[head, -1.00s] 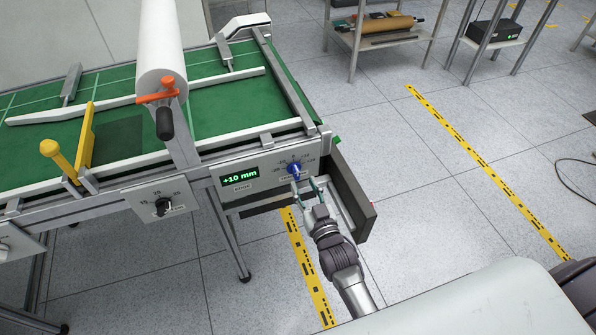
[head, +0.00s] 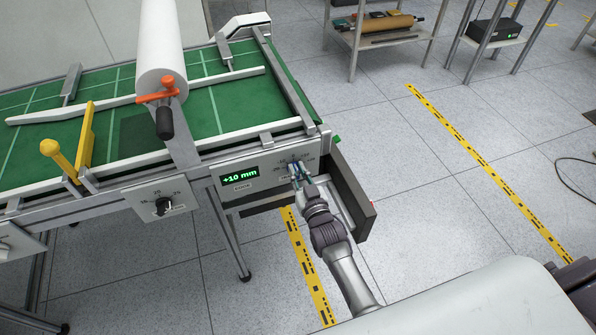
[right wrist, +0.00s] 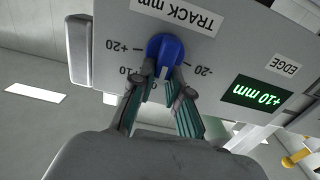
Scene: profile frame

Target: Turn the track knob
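The blue track knob (right wrist: 165,46) sits on a grey panel, below its upside-down "TRACK mm" label in the right wrist view. Its scale shows +20, 10, 0 and -20. In the head view the knob is mostly hidden behind my right gripper (head: 300,168). In the right wrist view the fingertips of that gripper (right wrist: 163,72) are apart, one on each side of the knob's near part. Whether they press on it I cannot tell. My left gripper is not in view.
A green display (head: 240,176) reads "+10 mm" above an "EDGE" label. Another panel with a black knob (head: 163,206) is to the left. The green conveyor belt (head: 205,118) runs above.

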